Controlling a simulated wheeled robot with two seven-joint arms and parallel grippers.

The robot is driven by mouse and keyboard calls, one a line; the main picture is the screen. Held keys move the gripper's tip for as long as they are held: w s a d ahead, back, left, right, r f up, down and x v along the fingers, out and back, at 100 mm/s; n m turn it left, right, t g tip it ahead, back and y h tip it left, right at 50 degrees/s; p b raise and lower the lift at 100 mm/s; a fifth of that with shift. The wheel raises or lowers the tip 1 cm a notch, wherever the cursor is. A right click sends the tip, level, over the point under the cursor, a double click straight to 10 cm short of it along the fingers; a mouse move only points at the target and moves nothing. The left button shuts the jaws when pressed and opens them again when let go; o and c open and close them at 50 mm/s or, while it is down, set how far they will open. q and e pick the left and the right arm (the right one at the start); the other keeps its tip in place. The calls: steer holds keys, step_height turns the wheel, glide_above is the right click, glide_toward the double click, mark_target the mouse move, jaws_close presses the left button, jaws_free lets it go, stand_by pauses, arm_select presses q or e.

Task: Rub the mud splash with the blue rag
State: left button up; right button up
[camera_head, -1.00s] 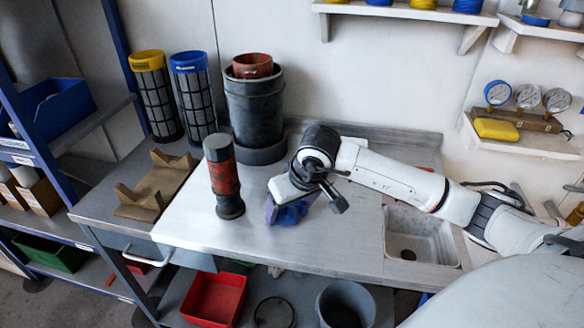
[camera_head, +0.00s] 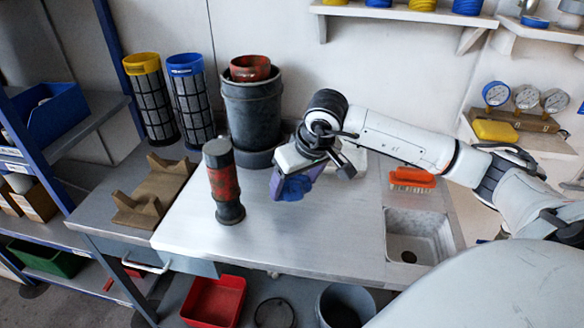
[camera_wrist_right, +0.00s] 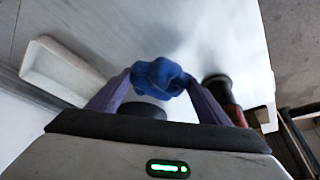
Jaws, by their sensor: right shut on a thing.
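My right gripper (camera_head: 290,186) is shut on the blue rag (camera_head: 297,187) over the metal bench top (camera_head: 280,245), right of the black and red cylinder. In the right wrist view the bunched rag (camera_wrist_right: 160,78) sits between the purple fingers of the gripper (camera_wrist_right: 158,82). A dark patch of bench or shadow lies under it there. I cannot make out a mud splash in either view; the arm and gripper hide part of the bench. My left gripper is out of view.
The upright black and red cylinder (camera_head: 224,185) stands left of the rag. An orange brush (camera_head: 411,179) lies by the sink (camera_head: 415,238). A white tray (camera_wrist_right: 60,72) shows in the wrist view.

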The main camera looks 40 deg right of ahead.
steer(key=shift+r+p, duration=0.6)
steer(key=shift+r, duration=0.8)
